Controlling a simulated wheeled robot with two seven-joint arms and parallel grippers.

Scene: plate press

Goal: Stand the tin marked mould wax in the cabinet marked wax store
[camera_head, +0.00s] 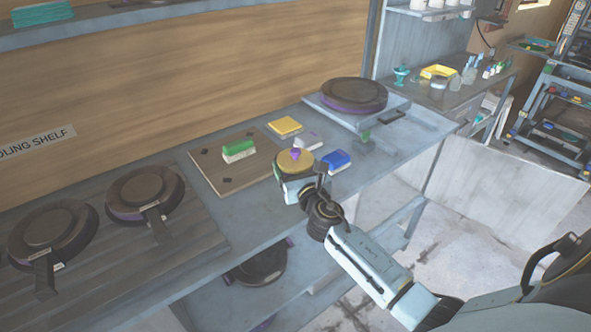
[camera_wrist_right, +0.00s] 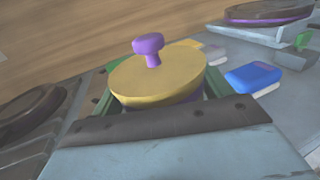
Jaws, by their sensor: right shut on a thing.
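My right gripper (camera_head: 294,180) is shut on a round yellow tin (camera_head: 292,164) with a purple knob on its lid. In the right wrist view the tin (camera_wrist_right: 165,78) stands between the green finger pads (camera_wrist_right: 160,100), its lid facing up. I cannot read any marking on it. In the head view it shows at the front part of the workbench (camera_head: 232,205); whether it touches the bench I cannot tell. No cabinet marked wax store can be made out. My left gripper is not in view.
A green-and-white block (camera_head: 238,150) sits on a brown board (camera_head: 207,172). A yellow block (camera_head: 285,126) and a blue-and-white block (camera_head: 336,161) lie nearby. Dark round presses stand left (camera_head: 145,192) and back right (camera_head: 353,94). A sign (camera_head: 35,142) reads "...OLING SHELF".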

